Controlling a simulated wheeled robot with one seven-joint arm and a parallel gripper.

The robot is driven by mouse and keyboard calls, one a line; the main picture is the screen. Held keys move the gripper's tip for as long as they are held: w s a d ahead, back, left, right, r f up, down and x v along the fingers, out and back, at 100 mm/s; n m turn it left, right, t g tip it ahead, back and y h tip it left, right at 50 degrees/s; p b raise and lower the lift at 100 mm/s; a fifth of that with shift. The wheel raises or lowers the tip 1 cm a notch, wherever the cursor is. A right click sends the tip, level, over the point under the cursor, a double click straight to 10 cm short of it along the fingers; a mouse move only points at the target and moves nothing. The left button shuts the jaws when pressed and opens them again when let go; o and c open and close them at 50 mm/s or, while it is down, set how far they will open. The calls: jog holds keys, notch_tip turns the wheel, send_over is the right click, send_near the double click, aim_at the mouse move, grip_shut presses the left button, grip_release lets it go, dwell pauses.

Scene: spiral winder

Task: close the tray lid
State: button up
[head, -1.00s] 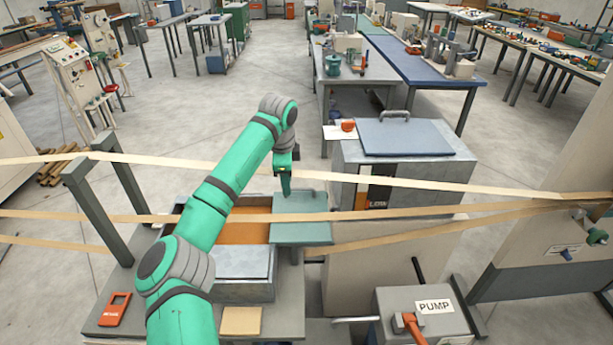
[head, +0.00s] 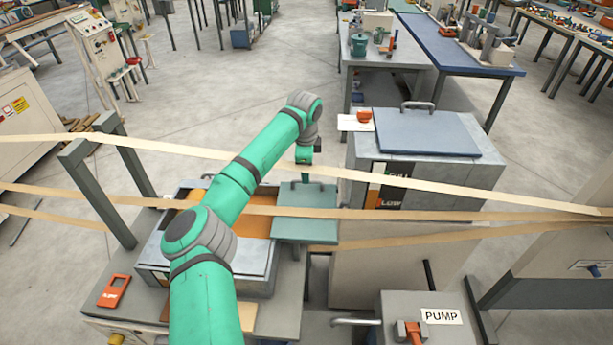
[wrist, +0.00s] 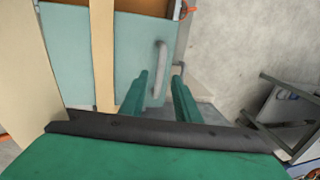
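The tray (head: 266,257) is a grey metal box with an orange inside, partly open to view behind my arm. Its lid (head: 307,227) is a flat teal plate at the tray's right end, reaching past the right edge and leaving much of the orange uncovered. In the wrist view the lid (wrist: 130,65) carries a grey bar handle (wrist: 161,72). My gripper (wrist: 158,78) is open, its two green fingers apart with the handle showing between their tips. Contact cannot be told. In the head view my gripper (head: 304,180) is at the lid's far side.
Pale strips (head: 400,180) stretch across the scene, passing close to my arm and the lid. A grey post frame (head: 95,190) stands left. A metal cabinet with a blue lid (head: 412,135) stands behind right. A PUMP box (head: 425,315) is at front right.

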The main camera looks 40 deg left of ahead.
jog(key=shift+w+a+f, duration=0.1)
jog(key=shift+w+f, duration=0.05)
jog(key=shift+f, duration=0.6)
jog(key=shift+w+a+f, duration=0.1)
jog(key=shift+f, duration=0.65)
grip_shut()
jog(key=shift+d, duration=0.1)
